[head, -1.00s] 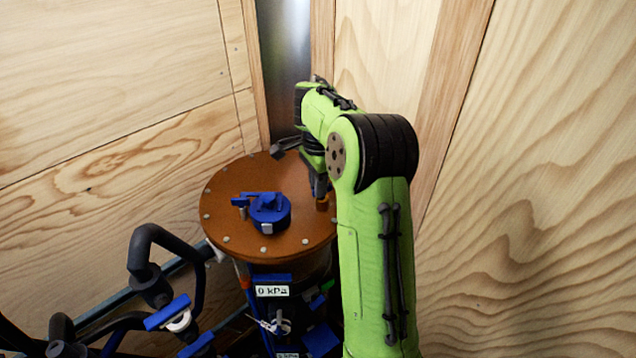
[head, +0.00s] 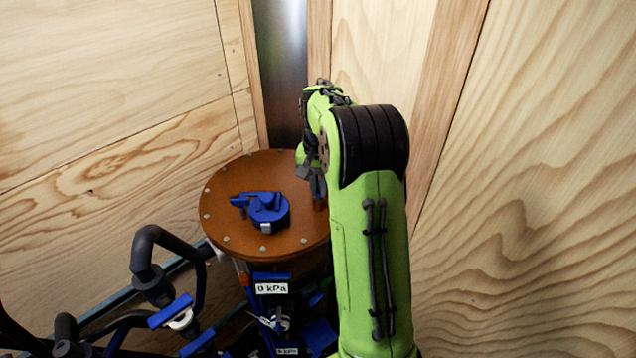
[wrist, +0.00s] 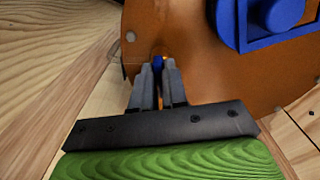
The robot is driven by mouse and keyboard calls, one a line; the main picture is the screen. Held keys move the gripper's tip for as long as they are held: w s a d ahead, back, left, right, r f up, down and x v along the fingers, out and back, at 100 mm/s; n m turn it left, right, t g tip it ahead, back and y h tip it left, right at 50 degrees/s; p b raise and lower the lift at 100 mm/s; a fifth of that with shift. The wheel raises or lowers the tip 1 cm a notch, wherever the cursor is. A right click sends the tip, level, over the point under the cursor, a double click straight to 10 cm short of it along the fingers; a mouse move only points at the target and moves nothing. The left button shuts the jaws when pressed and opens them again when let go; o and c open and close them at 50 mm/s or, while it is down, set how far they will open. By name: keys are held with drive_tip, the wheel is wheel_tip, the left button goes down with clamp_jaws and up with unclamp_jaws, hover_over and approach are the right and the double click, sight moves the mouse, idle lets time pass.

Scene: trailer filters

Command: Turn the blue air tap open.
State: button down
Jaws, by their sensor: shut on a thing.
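The blue air tap (wrist: 158,62) shows in the wrist view as a small blue piece between my fingertips, near the rim of the round orange-brown lid (wrist: 195,60). My gripper (wrist: 158,76) is shut on it, and the fingers hide most of the tap. In the head view my gripper (head: 318,188) points down at the right side of the lid (head: 232,220), just above a small orange-brown fitting (head: 321,203). The tap's blue handle is not clear in that view, so its angle cannot be told.
A larger blue clamp-like fitting (head: 267,208) stands on the lid, left of my gripper. Below the lid are a 0 kPa label (head: 272,288) and blue fittings. Black hoses (head: 150,250) rise at the left. Wooden walls (head: 530,180) stand close behind and to the right.

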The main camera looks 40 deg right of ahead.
drive_tip(key=shift+d+n, duration=0.1)
drive_tip(key=shift+n, duration=1)
drive_tip(key=c, duration=1.2)
unclamp_jaws()
drive_tip(key=shift+o, duration=0.2)
wheel_tip(320, 180, up, 16)
drive_tip(key=p, duration=0.2)
drive_tip(key=shift+f, duration=0.15)
